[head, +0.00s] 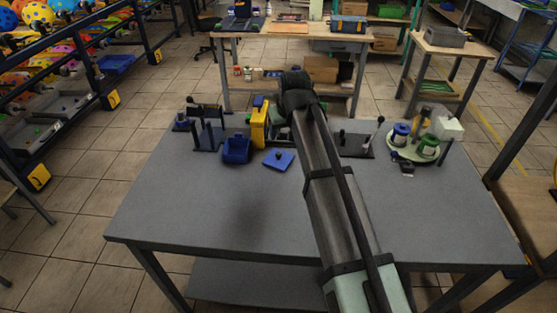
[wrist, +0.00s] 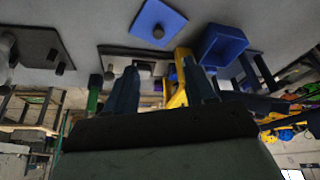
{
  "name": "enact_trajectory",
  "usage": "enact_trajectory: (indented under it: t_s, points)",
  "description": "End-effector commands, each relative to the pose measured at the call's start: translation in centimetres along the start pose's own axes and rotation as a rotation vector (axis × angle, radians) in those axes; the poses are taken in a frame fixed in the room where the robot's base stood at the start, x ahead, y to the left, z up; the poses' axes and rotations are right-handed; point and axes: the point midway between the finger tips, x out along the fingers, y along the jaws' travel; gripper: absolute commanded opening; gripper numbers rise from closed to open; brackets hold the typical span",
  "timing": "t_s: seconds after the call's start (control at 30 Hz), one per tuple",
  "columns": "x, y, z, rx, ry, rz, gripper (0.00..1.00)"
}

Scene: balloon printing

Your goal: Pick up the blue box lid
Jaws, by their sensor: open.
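The blue box lid (head: 279,159) lies flat on the grey table, a square plate with a dark knob in its middle. It also shows at the top of the wrist view (wrist: 146,17), beyond the fingertips and apart from them. The open blue box (head: 237,150) stands just left of the lid; in the wrist view (wrist: 222,45) it is to the lid's right. My gripper (wrist: 162,78) is open, its two dark fingers spread with nothing held between them. In the head view my arm's end hides the fingers.
A yellow and blue machine (head: 259,124) stands behind the lid. A black lever stand (head: 208,133) is at the left, and a round holder with blue and green cups (head: 417,148) at the right. The table's front left (head: 190,220) is clear.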

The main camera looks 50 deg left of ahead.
Motion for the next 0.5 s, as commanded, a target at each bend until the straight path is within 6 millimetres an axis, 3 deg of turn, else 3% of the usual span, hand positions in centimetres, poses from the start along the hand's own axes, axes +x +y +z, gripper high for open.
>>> enact_trajectory:
  t_s: [0.5]
  points:
    - [7.3,0.0,0.0,0.0,-0.001,0.0,0.54]
